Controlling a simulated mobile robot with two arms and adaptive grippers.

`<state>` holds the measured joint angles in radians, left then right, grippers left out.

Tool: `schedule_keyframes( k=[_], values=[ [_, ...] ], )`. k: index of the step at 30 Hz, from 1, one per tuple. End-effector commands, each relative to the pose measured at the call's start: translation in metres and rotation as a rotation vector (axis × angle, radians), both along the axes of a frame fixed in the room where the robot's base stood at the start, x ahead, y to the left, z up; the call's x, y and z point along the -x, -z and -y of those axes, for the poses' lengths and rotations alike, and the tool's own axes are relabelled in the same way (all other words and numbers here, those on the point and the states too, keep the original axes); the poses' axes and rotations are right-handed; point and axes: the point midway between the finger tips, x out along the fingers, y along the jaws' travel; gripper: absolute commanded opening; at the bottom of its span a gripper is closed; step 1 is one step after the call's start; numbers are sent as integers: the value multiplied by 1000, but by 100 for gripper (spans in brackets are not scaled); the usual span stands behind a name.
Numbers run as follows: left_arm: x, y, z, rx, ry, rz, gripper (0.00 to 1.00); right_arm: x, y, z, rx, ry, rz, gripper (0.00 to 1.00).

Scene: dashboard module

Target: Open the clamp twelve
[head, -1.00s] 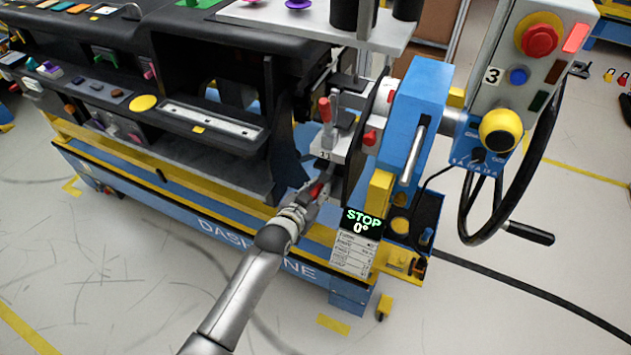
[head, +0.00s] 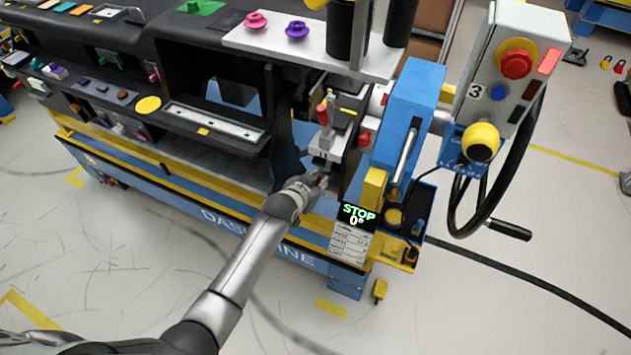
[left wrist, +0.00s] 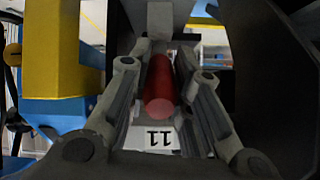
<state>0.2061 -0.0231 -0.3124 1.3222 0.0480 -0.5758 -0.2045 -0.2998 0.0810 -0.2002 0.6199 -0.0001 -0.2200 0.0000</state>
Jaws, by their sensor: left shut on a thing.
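In the left wrist view my left gripper (left wrist: 160,105) has its fingers on both sides of a red clamp handle (left wrist: 159,88), shut on it. A white plate (left wrist: 152,137) beside the handle reads 11, upside down in that view. In the head view my left gripper (head: 318,183) is at the front of the clamp block, just below a number plate (head: 322,154), and hides the handle it holds. Another red-handled clamp lever (head: 322,113) stands upright just above that plate. I cannot read a number twelve in either view.
A blue press-like unit (head: 408,105) with a yellow block (head: 374,188) stands close to the right of the gripper. A display (head: 357,215) reads STOP 0°. A black handwheel (head: 485,205) is farther right. The black dashboard (head: 200,80) fills the upper left.

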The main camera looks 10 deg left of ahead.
Motion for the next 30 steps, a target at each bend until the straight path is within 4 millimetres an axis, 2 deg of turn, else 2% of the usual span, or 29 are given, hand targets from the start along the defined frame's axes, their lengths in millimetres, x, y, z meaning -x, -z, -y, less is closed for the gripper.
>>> schedule_keyframes(
  k=[5, 6, 9, 12, 20, 30],
  values=[
    [0, 0, -1, -1, 0, 2, 0, 0, 0, 0, 0, 0, 0, 0],
    [0, 0, -1, -1, 0, 2, 25, 0, 0, 0, 0, 0, 0, 0],
    [0, 0, -1, -1, 0, 2, 38, 0, 0, 0, 0, 0, 0, 0],
    [0, -1, 0, -1, 0, 2, 43, 1, 0, -1, -1, 0, 0, 0],
    [17, -12, -5, 0, 1, 2, 43, 0, 0, -1, -1, 0, 0, 0],
    [59, -44, -19, 0, 1, 2, 43, 0, 0, -1, -1, 1, 0, 0]
  ],
)
